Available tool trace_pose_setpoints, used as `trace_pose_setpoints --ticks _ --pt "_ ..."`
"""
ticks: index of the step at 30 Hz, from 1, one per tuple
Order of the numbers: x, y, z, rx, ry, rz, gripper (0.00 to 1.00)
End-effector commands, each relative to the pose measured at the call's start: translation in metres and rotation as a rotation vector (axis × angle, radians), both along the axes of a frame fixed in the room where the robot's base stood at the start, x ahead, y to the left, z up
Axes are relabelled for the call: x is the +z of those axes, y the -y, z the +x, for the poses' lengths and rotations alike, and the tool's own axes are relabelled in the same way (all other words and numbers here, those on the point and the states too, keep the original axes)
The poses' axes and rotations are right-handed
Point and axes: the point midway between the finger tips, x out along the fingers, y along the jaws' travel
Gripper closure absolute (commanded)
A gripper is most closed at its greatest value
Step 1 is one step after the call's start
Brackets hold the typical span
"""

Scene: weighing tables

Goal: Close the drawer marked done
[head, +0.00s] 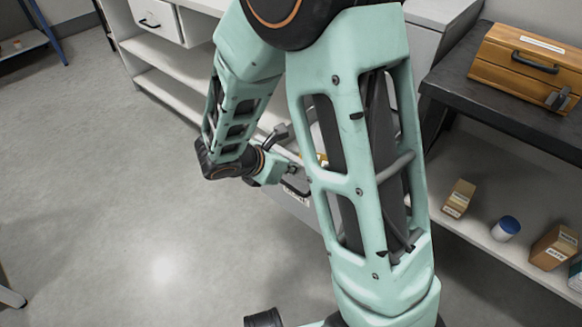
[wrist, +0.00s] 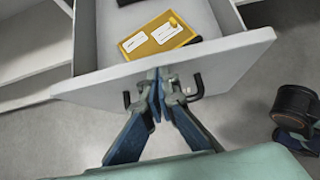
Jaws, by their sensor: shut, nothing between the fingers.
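An open drawer (wrist: 100,82) is pulled out in the wrist view, its light front panel running across the picture. A dark handle (wrist: 195,88) is on the front, partly hidden behind my fingers. My gripper (wrist: 157,82) is shut and empty, its fingertips at the front panel by the middle of the handle; I cannot tell whether they touch it. Inside lies a yellow item (wrist: 158,38) with white labels. In the head view, my arm hides most of the drawer (head: 296,200), and any marking on it is unreadable.
A closed white drawer (head: 155,20) sits at upper left above open white shelves (head: 180,95). A wooden case (head: 525,62) stands on a dark table (head: 455,95) at right. Small boxes (head: 458,197) and a blue-lidded jar (head: 506,228) stand below. The floor at left is clear.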

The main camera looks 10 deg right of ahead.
Motion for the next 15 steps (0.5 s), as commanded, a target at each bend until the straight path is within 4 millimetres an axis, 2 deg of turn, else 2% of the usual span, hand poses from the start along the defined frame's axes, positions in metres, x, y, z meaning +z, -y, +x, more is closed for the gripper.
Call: trace_pose_setpoints --ticks 8,15 --pt "0.0 0.022 0.016 -0.004 0.002 0.0 1.0" --pt "0.0 0.069 0.048 -0.007 0.001 -0.001 1.0"
